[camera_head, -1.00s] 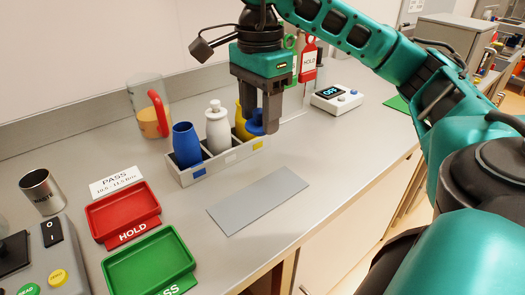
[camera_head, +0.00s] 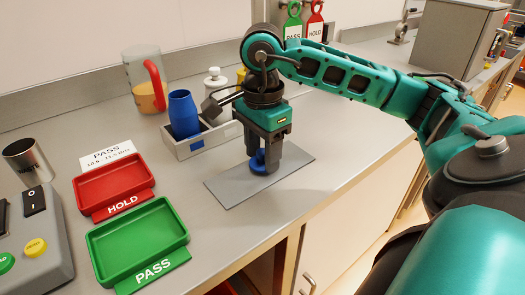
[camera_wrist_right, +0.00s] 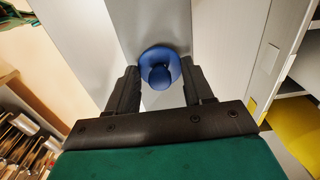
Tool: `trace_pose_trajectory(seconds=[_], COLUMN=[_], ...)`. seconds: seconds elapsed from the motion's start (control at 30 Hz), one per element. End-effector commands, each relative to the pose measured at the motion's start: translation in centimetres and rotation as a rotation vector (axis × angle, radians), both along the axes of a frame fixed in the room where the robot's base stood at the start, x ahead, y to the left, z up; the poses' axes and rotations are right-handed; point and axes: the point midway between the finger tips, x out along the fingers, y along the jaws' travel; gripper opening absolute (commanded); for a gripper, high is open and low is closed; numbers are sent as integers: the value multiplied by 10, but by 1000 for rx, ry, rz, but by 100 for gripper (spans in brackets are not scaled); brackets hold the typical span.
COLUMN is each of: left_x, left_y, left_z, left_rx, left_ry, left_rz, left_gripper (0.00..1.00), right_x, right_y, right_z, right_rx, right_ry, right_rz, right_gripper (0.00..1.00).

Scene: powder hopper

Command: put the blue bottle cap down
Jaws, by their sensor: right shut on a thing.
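The blue bottle cap (camera_head: 257,163) is a round disc with a knob, held in my right gripper (camera_head: 264,157). It is over the grey mat (camera_head: 228,191), at or just above its surface; I cannot tell if it touches. In the right wrist view the cap (camera_wrist_right: 160,66) lies between the two fingertips of my right gripper (camera_wrist_right: 161,82), with grey beneath it. The blue bottle (camera_head: 184,114) stands uncapped in the grey rack (camera_head: 208,143). My left gripper is not in view.
A white bottle (camera_head: 215,82) and part of a yellow one stand in the rack behind my gripper. A red HOLD tray (camera_head: 113,184) and a green PASS tray (camera_head: 137,240) lie left of the mat. A jug (camera_head: 143,80) stands behind. The mat around the cap is clear.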

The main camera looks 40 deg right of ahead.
Motion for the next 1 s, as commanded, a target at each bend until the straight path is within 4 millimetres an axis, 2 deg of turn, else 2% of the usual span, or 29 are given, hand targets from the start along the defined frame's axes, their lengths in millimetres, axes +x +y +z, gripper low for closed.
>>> trace_pose_trajectory(seconds=[0.17,0.3,0.33,0.57,0.87,1.0], left_x=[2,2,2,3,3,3], left_y=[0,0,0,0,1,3], left_z=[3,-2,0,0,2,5], left_rx=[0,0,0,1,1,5], left_ry=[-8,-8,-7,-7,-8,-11], left_rz=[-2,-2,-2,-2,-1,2], left_gripper=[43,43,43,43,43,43], right_x=[0,0,0,0,0,1], right_y=[0,0,0,0,0,0], right_z=[1,-4,-3,-2,0,15], right_rx=[0,0,0,0,0,3], right_ry=[0,0,0,0,0,-4], right_rz=[0,0,0,0,0,0], right_gripper=[23,23,53,75,77,77])
